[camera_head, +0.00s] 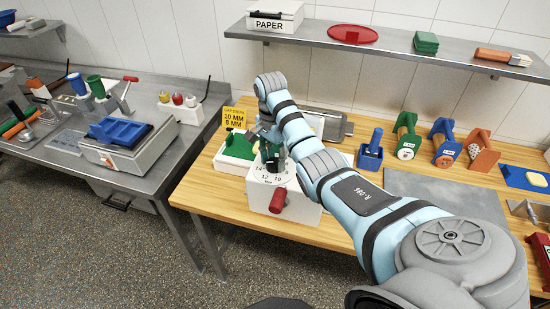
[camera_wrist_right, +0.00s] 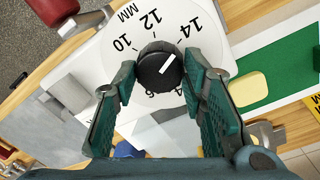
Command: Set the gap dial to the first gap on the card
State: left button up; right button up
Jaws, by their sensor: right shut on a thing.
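The gap dial is a black knob (camera_wrist_right: 158,70) with a white pointer on a white numbered face (camera_wrist_right: 178,18), on a white box (camera_head: 305,208) in the head view. In the right wrist view 10, 12 and 14 read clearly; lower numbers are partly hidden. The pointer aims up and right, towards 14. My right gripper (camera_head: 270,150) is over the dial; in the wrist view its green-padded fingers (camera_wrist_right: 160,82) are shut on the knob's two sides. The yellow card (camera_head: 233,117) behind the box reads 10 MM, then 8 MM. My left gripper is not in view.
A red handle (camera_head: 278,201) sticks out of the box's front. A green-topped white block (camera_head: 237,148) stands close behind the box, left of my arm.

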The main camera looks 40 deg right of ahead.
jog(key=n, duration=0.4)
jog(key=shift+s+a+f+n, duration=0.15)
jog(key=shift+f+n, duration=0.1)
jog(key=shift+n, duration=0.15)
jog(key=n, duration=0.9)
jog(key=shift+h, duration=0.3)
jog(key=n, duration=0.5)
jog(key=shift+a+t, duration=0.1)
jog(key=shift+t, duration=0.2)
jog(key=o, duration=1.1)
jog(key=shift+r, duration=0.1)
jog(key=shift+c, duration=0.2)
jog(key=shift+o, duration=0.6)
jog(key=shift+r, duration=0.1)
